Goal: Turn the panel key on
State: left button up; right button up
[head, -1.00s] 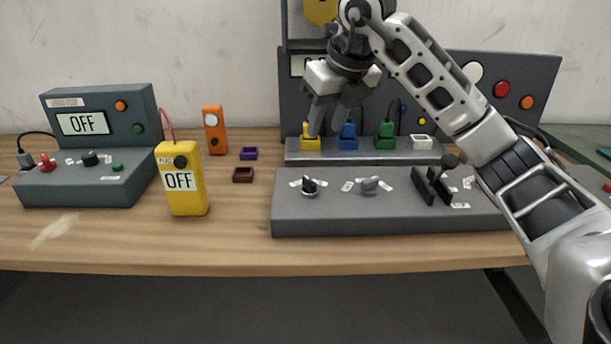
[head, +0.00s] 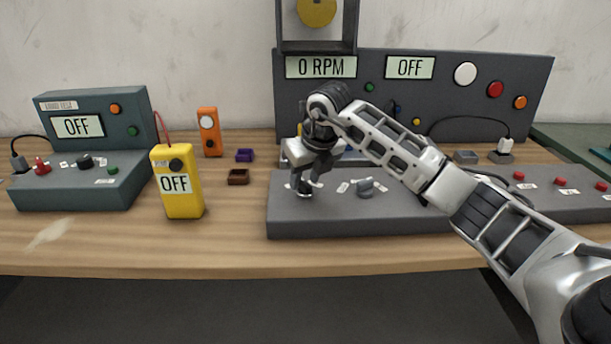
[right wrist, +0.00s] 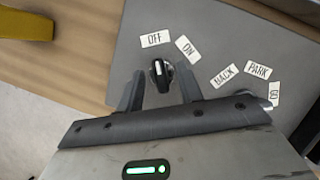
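The panel key (right wrist: 161,74) is a small black knob with a white mark on the grey console (head: 400,222). In the right wrist view its mark points toward the OFF label (right wrist: 155,39), with the ON label (right wrist: 187,49) to the right. My right gripper (head: 303,188) is over the key and hides most of it in the head view. In the right wrist view its fingers (right wrist: 160,80) are open, one on each side of the key, with gaps visible. I cannot tell its exact height. My left gripper is out of view.
A grey knob (head: 366,187) is right of the key on the console. The back panel shows 0 RPM (head: 320,67) and OFF (head: 410,67). A yellow box (head: 180,198) and a dark control box (head: 134,157) stand to the left. The wooden table front is clear.

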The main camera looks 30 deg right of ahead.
jog(key=shift+w+f, duration=0.1)
jog(key=shift+f, duration=0.05)
jog(key=shift+c, duration=0.3)
grip_shut()
